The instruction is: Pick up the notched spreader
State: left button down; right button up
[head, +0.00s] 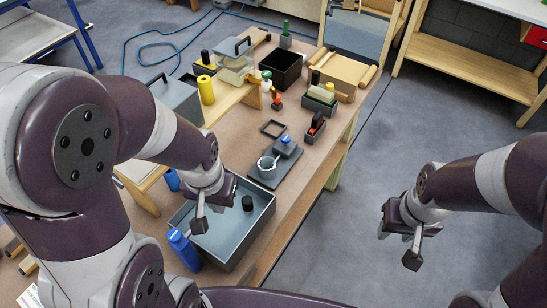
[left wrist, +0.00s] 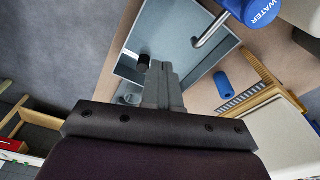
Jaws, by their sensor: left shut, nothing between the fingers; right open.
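The notched spreader appears to be the blue-handled tool (left wrist: 223,85) beside the tray in the left wrist view, with a striped, toothed strip near its handle. In the head view its blue handle (head: 172,180) shows between the tray and the wooden stand, partly hidden by my left arm. My left gripper (head: 199,218) is shut and empty above the grey-blue tray (head: 262,222), to the right of the spreader. Its closed fingers (left wrist: 159,72) also show in the left wrist view. My right gripper (head: 400,246) is open and empty over the floor, right of the table.
A blue water bottle (head: 183,250) stands at the tray's near left corner. A black cylinder (head: 248,203) is in the tray. A yellow bottle (head: 206,90) and a black bin (head: 281,69) are farther back.

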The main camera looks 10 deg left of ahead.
aim_at(317, 121)
jog(key=i+l, duration=1.15)
